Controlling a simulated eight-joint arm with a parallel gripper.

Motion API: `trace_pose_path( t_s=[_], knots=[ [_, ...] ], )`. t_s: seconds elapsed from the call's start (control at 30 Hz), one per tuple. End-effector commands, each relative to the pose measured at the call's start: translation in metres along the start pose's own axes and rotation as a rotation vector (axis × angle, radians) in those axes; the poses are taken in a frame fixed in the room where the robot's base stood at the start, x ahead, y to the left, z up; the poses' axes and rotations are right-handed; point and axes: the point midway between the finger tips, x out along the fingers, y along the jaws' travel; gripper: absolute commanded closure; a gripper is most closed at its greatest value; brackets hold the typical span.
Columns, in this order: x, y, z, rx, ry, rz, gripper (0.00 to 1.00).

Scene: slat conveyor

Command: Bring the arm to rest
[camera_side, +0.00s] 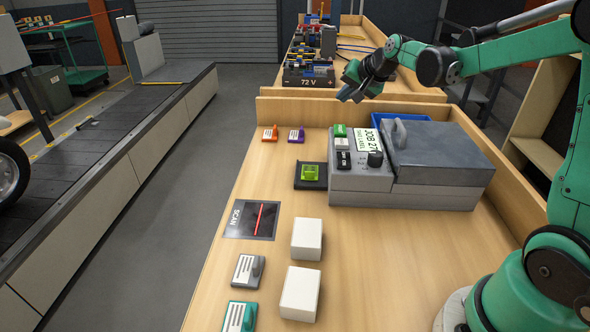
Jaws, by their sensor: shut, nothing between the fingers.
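My green arm rises from the bench's right side and reaches over its back part. My gripper (352,94) is at the end of it, shut and empty, pointing down and to the left. It hangs in the air above the far edge of the bench, behind the grey machine (440,160). It looks clear of everything, though its exact height is hard to tell.
The wooden bench (385,255) holds a scan pad (250,220), two white boxes (306,239) and several labelled tags (248,270). A green piece (310,173) sits on a black pad. A 72 V battery unit (308,76) stands behind. The slat conveyor (100,135) runs at left.

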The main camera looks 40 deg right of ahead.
Motion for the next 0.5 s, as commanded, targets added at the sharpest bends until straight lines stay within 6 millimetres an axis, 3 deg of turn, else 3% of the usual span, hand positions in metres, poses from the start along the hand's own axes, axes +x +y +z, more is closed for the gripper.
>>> trace_pose_path(
  t_s=[0.17,0.33,0.5],
  knots=[
    [-0.021,-0.014,0.026,-0.109,-0.035,-0.002,1.0],
    [-0.063,-0.027,0.086,-0.359,-0.104,-0.007,1.0],
    [-0.099,-0.018,0.146,-0.625,-0.163,-0.017,1.0]
  ],
)
